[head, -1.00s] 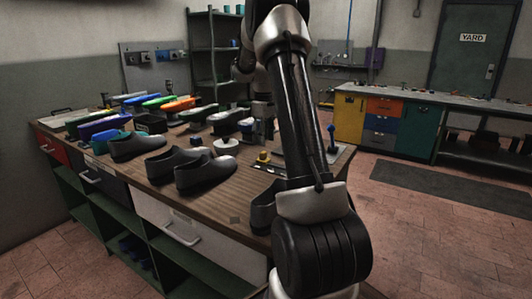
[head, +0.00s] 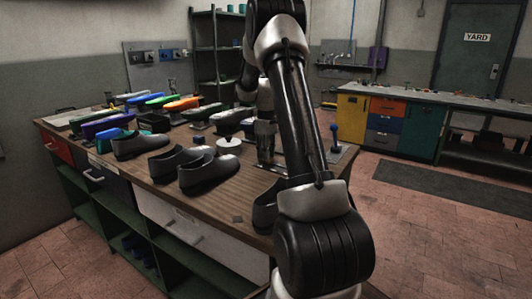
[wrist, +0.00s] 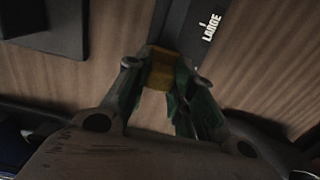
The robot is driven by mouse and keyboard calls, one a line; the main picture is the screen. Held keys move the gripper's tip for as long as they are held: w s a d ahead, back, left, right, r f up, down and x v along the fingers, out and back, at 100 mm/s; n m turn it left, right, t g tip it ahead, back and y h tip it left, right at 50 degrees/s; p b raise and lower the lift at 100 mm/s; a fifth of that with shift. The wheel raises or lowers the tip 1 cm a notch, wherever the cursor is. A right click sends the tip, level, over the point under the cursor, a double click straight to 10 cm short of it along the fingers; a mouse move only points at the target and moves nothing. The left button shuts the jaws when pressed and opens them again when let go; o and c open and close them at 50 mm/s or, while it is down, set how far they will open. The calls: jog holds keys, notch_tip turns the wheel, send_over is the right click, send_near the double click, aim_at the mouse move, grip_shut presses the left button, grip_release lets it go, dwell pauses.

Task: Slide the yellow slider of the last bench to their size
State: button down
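The yellow slider (wrist: 160,72) shows in the wrist view between the two green-padded fingers of my gripper (wrist: 166,78). One finger is on each side of it. I cannot tell whether the pads press on it or leave a small gap.
The wooden bench (head: 225,200) carries dark shoes (head: 208,174), a white round piece (head: 229,142), several coloured shoe forms (head: 180,104) and a blue-knobbed lever (head: 334,138). A second bench (head: 450,101) stands at the back right. Floor is open between the benches.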

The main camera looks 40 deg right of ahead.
jog(key=s+d, duration=0.1)
jog(key=s, duration=0.2)
jog(key=s+d, duration=0.1)
jog(key=s, duration=0.3)
jog(key=s+d, duration=0.2)
jog(key=s, duration=0.2)
jog(key=shift+s, duration=0.15)
jog(key=c, duration=1.2)
grip_release()
notch_tip(320, 180, up, 12)
